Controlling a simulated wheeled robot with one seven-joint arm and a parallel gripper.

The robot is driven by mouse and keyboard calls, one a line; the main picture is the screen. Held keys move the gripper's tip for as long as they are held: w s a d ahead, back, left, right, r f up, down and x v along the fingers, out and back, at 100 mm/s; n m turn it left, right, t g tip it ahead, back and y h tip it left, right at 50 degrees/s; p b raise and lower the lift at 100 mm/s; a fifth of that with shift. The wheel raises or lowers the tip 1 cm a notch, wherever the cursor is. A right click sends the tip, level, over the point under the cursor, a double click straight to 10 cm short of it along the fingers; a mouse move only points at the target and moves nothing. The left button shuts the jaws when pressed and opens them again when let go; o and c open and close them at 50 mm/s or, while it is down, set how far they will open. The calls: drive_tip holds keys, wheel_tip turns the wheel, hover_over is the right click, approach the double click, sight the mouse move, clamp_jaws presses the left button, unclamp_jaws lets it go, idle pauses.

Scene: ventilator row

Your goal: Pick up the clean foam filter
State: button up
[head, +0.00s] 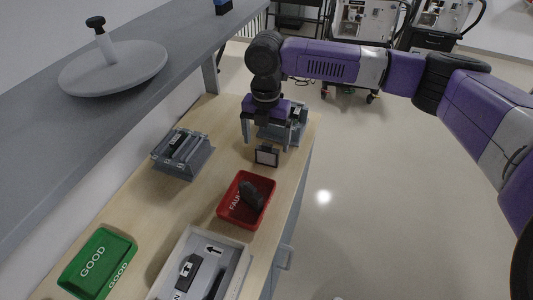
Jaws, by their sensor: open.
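My gripper (266,137) is open and points down over the far end of the wooden bench. Its two grey fingers are spread apart, with nothing seen between them. Just below and in front of the fingers stands a small dark-framed block with a pale face (266,156), apart from them as far as I can see. It may be the clean foam filter, but I cannot tell for sure. A clear grey holder (295,127) sits behind the gripper, partly hidden by it. A dark grey piece (251,195) lies in the red tray (227,218), whose lettering is partly covered.
A second clear grey holder (182,153) stands at the left of the bench. A green tray marked GOOD (93,262) and a grey tray with dark parts (235,257) are nearer. A grey shelf (40,150) with a round plate (113,68) overhangs the left.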

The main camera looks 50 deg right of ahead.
sight(267, 150)
drive_tip(key=shift+d+f+p, duration=0.15)
drive_tip(key=shift+f+p, duration=0.6)
drive_tip(key=shift+f, duration=2.45)
drive_tip(key=c, duration=1.4)
drive_tip(key=shift+c, duration=0.2)
drive_tip(key=shift+r, duration=0.15)
